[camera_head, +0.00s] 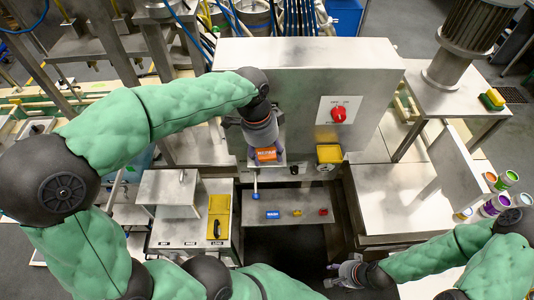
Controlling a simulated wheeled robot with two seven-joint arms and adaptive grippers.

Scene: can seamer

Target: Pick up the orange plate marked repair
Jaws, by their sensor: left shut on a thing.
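The orange plate (266,154) with lettering on it is on the front side of the large grey machine housing, just under my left gripper's wrist. My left gripper (267,150) reaches down from the upper left and is shut on the orange plate; its fingers are mostly hidden by the wrist. My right gripper (332,275) is low in the view, right of centre. Its fingertips look apart with nothing between them, far from the plate.
A metal shelf (287,203) below carries a blue label (273,215) and small yellow and red parts. A red rotary switch (339,114) and a yellow box (329,153) are on the housing. Several coloured cans (496,205) stand at the right.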

